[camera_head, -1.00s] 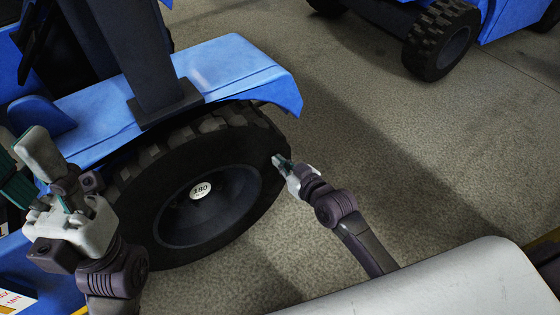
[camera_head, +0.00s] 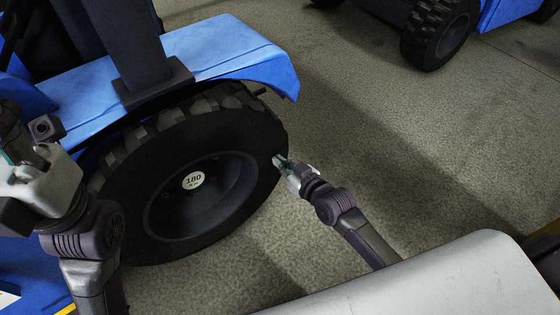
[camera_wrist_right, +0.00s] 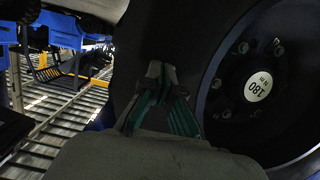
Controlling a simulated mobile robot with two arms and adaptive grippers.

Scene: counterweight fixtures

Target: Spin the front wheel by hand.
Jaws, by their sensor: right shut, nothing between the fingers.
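The front wheel (camera_head: 240,140) is a large black knobbly tyre under a blue fender, with a dark rim and a white hub disc (camera_head: 193,181) marked 180. My right gripper (camera_head: 279,161) is shut and empty at the tyre's right side; in the head view its tip appears to meet the sidewall. In the right wrist view its fingers (camera_wrist_right: 158,78) are together in front of the dark tyre (camera_wrist_right: 185,30), with the hub disc (camera_wrist_right: 257,89) to the right. Actual contact is hard to tell. My left gripper (camera_head: 12,150) is at the left edge, partly cut off, its fingers unclear.
The blue fender (camera_head: 230,50) overhangs the wheel's top. Another blue vehicle's wheel (camera_head: 438,35) stands at the back right. Bare concrete floor (camera_head: 370,130) lies open to the right of the front wheel. The right wrist view shows yellow-edged racks or rails at left.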

